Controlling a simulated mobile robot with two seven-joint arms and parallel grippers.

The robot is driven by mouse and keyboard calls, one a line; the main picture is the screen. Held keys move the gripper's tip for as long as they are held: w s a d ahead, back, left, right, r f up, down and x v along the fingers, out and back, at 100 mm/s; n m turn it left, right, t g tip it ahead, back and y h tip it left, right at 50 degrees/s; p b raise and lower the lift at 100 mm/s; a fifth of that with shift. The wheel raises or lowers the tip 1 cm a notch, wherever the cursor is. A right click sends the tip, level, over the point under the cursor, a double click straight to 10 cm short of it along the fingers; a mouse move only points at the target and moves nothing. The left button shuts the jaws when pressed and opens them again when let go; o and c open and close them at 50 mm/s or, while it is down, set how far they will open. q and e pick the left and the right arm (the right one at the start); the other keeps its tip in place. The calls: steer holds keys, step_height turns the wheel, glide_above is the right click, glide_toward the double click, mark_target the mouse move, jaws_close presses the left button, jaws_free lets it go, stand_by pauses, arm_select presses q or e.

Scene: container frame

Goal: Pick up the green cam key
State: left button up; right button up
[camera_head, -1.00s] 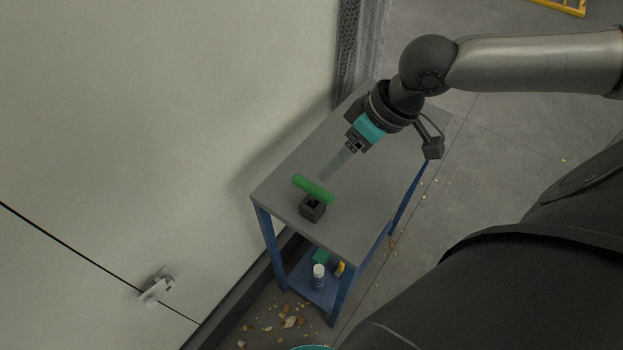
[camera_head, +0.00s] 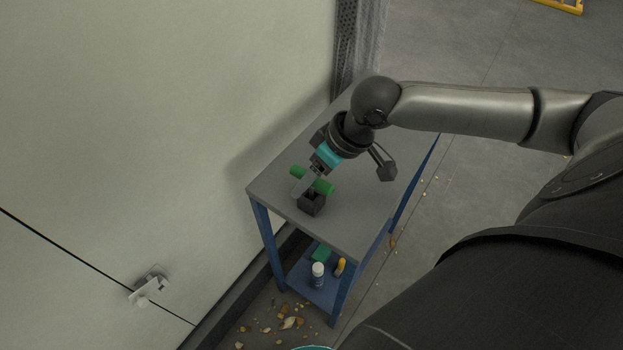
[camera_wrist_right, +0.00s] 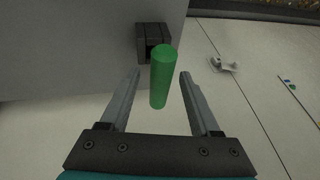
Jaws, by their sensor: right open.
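The green cam key (camera_head: 324,186) shows as a green bar at a dark block (camera_head: 311,203) on the grey table top. In the right wrist view the green bar (camera_wrist_right: 161,76) lies between the two open fingers, with the dark block (camera_wrist_right: 146,37) just beyond it. My right gripper (camera_head: 307,185) is open and its fingers reach around the bar, one on each side. In the right wrist view a gap shows between the bar and each finger of the right gripper (camera_wrist_right: 155,76). My left gripper is not in view.
The grey table (camera_head: 350,228) has blue legs and stands close to a pale wall (camera_head: 150,90). A white bottle (camera_head: 317,275) and a yellow item (camera_head: 340,267) stand on its lower shelf. A latch (camera_head: 149,286) sticks out of the wall.

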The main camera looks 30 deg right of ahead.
jaws_close()
stand_by(0.6)
